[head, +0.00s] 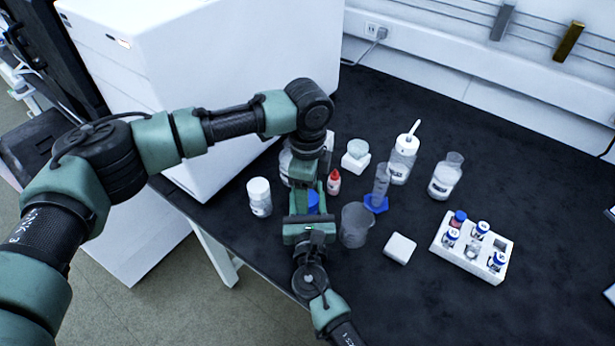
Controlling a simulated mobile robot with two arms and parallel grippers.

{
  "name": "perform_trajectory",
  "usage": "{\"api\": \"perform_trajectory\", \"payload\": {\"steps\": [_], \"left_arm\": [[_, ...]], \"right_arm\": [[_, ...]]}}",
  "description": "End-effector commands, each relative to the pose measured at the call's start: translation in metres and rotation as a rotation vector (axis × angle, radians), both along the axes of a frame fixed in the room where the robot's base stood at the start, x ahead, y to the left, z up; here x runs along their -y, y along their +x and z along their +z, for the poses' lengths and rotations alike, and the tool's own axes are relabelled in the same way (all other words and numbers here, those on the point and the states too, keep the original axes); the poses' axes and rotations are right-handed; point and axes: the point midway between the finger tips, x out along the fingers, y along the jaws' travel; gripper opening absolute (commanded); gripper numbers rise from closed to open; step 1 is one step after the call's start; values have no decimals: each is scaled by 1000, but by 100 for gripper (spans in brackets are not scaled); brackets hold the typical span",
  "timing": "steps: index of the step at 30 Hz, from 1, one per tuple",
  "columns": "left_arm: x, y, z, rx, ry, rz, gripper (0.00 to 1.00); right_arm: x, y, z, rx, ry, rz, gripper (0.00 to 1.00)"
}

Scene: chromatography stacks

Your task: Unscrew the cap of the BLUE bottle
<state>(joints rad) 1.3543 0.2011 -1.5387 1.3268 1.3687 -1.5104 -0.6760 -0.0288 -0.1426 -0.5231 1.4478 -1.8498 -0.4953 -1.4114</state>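A blue thing (313,201), which looks like part of the blue bottle, shows in the head view between my two grippers. Most of it is hidden, and I cannot make out its cap. My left gripper (308,182) comes down over it from the far side. My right gripper (309,212) reaches it from the near side, with a green finger along its left. Both grippers are close around it, but contact and how far the fingers are closed cannot be told.
A white-capped bottle (260,197) stands left of the grippers. A small red bottle (334,182), an empty beaker (355,224) and a cylinder on a blue base (376,203) stand close on the right. A white vial rack (472,262) is farther right. The dark bench's right front is clear.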

Motion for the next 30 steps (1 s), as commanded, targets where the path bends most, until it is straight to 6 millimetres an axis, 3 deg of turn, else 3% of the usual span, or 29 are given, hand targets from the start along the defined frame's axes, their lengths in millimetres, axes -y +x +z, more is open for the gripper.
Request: {"api": "perform_trajectory", "payload": {"steps": [6, 15, 22, 26, 30], "left_arm": [[0, 0, -19, 1, 0, 0, 64], [0, 0, -21, 2, 0, -1, 64], [0, 0, -21, 2, 0, -1, 0], [1, 0, -21, 2, -1, 37, 0], [1, -1, -21, -1, -2, 245, 0]], "right_arm": [[0, 0, 0, 0, 0, 0, 0], [0, 0, 0, 0, 0, 0, 0], [0, 0, 0, 0, 0, 0, 0], [0, 0, 0, 0, 0, 0, 0], [0, 0, 0, 0, 0, 0, 0]]}}
